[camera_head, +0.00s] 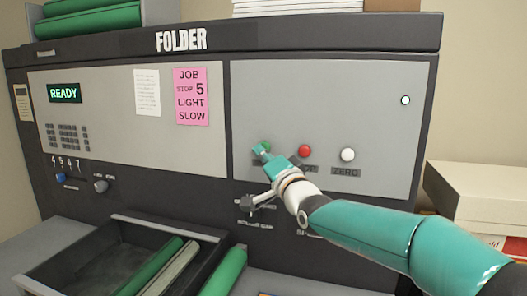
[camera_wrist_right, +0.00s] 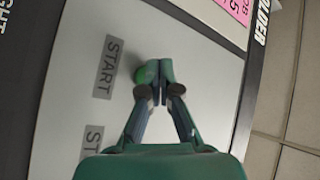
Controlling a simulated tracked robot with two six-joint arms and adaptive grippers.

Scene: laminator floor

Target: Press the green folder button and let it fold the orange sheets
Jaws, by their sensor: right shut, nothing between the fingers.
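The folder (camera_head: 330,75) is a dark machine with grey panels, and its display (camera_head: 65,93) reads READY. The green button (camera_head: 266,146) on the right panel is partly hidden by my right gripper (camera_head: 259,151). In the right wrist view, the green button (camera_wrist_right: 147,72) shows beside a START label (camera_wrist_right: 109,66). My right gripper (camera_wrist_right: 158,72) is shut and empty, with its fingertips over the button's edge. Whether they touch it I cannot tell. No orange sheets can be made out. My left gripper is not in view.
A red button (camera_head: 305,151) and a white ZERO button (camera_head: 348,154) sit to the right of the green one. A dark tray (camera_head: 130,222) with green rolls stands at the lower left. Boxes (camera_head: 478,196) stand at the right.

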